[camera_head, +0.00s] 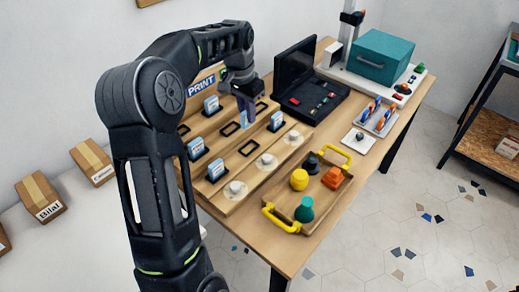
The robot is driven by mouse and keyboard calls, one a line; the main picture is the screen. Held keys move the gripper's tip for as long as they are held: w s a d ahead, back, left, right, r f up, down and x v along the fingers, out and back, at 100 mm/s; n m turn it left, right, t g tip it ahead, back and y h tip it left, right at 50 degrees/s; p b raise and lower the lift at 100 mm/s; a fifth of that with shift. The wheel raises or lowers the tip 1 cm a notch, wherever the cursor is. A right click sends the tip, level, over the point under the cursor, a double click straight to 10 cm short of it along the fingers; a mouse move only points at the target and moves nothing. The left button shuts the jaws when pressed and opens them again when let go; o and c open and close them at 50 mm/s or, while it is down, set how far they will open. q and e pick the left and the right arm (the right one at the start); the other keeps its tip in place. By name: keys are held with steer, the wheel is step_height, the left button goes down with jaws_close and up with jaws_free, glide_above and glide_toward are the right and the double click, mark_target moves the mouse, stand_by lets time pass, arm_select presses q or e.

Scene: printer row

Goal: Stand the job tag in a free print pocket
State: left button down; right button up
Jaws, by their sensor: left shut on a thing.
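My left gripper (245,104) comes down over the back part of the wooden print rack (245,170). It is shut on the job tag, a small bluish-purple piece mostly hidden by the fingers. Several blue-and-white tags stand in dark-framed pockets: one at the back left (211,105), one at the right (276,121), and two at the front left (195,148) (215,170). Empty pocket frames show in the middle (229,129), nearer the front (248,148) and beside the gripper (261,107). I cannot tell whether the held tag touches the rack. My right gripper is out of view.
A wooden tray (325,199) with yellow handles holds coloured pieces. An open black case (312,100), a small tray of orange-and-blue items (377,117) and a teal box (382,57) stand further right. A printed sign (201,87) is behind.

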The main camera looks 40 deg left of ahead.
mark_target(248, 126)
arm_select(q)
steer(key=shift+f, duration=2.5)
steer(key=shift+f+p, duration=0.3)
steer(key=shift+f, duration=2.2)
steer(key=shift+f, duration=0.1)
steer(key=shift+f, duration=0.15)
steer(key=c, duration=1.4)
jaws_free()
steer(key=r, duration=0.4)
steer(key=s+r, duration=0.1)
steer(key=r, duration=0.7)
steer(key=shift+s+r, duration=0.2)
steer(key=shift+r, duration=0.05)
